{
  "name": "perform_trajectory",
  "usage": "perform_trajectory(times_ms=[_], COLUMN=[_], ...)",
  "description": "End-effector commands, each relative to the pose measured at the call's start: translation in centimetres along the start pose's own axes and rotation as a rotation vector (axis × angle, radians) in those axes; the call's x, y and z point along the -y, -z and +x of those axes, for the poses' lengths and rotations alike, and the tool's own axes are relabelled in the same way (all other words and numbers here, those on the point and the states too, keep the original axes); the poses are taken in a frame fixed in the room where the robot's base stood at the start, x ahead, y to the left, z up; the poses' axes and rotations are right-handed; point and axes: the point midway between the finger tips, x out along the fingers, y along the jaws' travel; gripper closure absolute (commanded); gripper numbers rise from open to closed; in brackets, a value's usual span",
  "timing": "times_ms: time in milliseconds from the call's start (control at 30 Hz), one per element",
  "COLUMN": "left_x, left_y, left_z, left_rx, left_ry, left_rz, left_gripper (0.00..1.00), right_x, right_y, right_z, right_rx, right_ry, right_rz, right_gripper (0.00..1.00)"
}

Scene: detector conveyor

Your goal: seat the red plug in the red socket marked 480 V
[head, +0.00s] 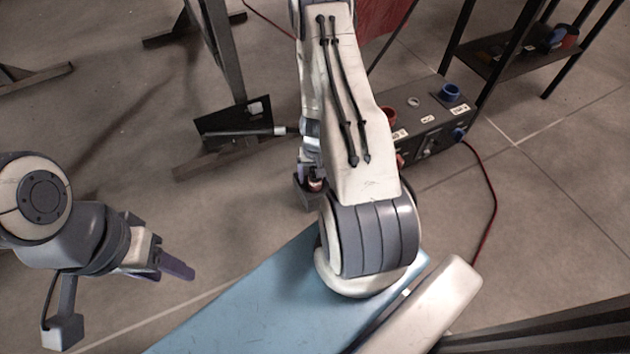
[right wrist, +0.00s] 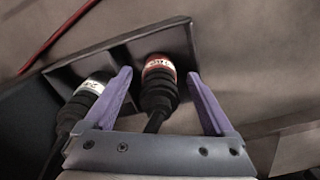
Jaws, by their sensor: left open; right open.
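The red plug (right wrist: 158,65) shows in the right wrist view, with a red and white banded end and a black ribbed body. It rests at a dark holder. My right gripper (right wrist: 159,77) is open, with one purple finger on each side of the plug; I cannot tell whether they touch it. In the head view, my right arm hides most of that gripper. My left gripper (head: 175,266) is open and empty, over the floor at left.
A second black plug (right wrist: 84,97) with a white band sits just left of the red plug. The box bears a blue socket (head: 450,92) and a pale socket (head: 413,101). A red cable (head: 492,190) trails from it. A dark shelf rack (head: 495,55) stands behind.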

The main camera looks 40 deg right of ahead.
Motion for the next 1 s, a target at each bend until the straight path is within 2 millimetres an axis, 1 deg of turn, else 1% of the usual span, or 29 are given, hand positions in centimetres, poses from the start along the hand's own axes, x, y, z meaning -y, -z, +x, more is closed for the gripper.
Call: perform_trajectory(times_ms=[67, 100, 167, 200, 267, 300, 333, 567, 733, 867, 1000], left_x=[0.0, 0.0, 0.0, 0.0, 0.0, 0.0, 0.0, 0.0, -0.1, -0.2, -0.3], left_y=[0.0, 0.0, 0.0, 0.0, 0.0, 0.0, 0.0, 0.0, 0.1, 0.1, 0.2], left_z=[-0.1, -0.1, -0.1, -0.1, -0.1, -0.1, -0.1, -0.1, -0.8, -2.2, -4.3], left_rx=[0.0, 0.0, 0.0, 0.0, 0.0, 0.0, 0.0, 0.0, 0.0, 0.0, 0.0], left_ry=[0.0, 0.0, 0.0, 0.0, 0.0, 0.0, 0.0, 0.0, 0.0, 0.0, 0.0], left_rz=[0.0, 0.0, 0.0, 0.0, 0.0, 0.0, 0.0, 0.0, 0.0, 0.0, 0.0], left_gripper=[0.5, 0.5, 0.5, 0.5, 0.5, 0.5, 0.5, 0.5, 0.5, 0.5, 0.5], right_x=[0.0, 0.0, 0.0, 0.0, 0.0, 0.0, 0.0, 0.0, 0.0, 0.0, 0.0], right_y=[0.0, 0.0, 0.0, 0.0, 0.0, 0.0, 0.0, 0.0, 0.0, 0.0, 0.0], right_z=[-0.1, -0.1, -0.1, -0.1, -0.1, -0.1, -0.1, -0.2, -0.9, -2.2, -4.3], right_rx=[0.0, 0.0, 0.0, 0.0, 0.0, 0.0, 0.0, 0.0, -0.001, -0.001, -0.001], right_ry=[0.0, 0.0, 0.0, 0.0, 0.0, 0.0, 0.0, 0.0, 0.0, 0.0, 0.0], right_rz=[0.0, 0.0, 0.001, 0.001, 0.001, 0.001, 0.001, 0.001, 0.001, 0.001, 0.0], right_gripper=[0.11, 0.19, 0.42, 0.57, 0.8, 0.95, 1.0, 1.0, 1.0, 1.0, 1.0])
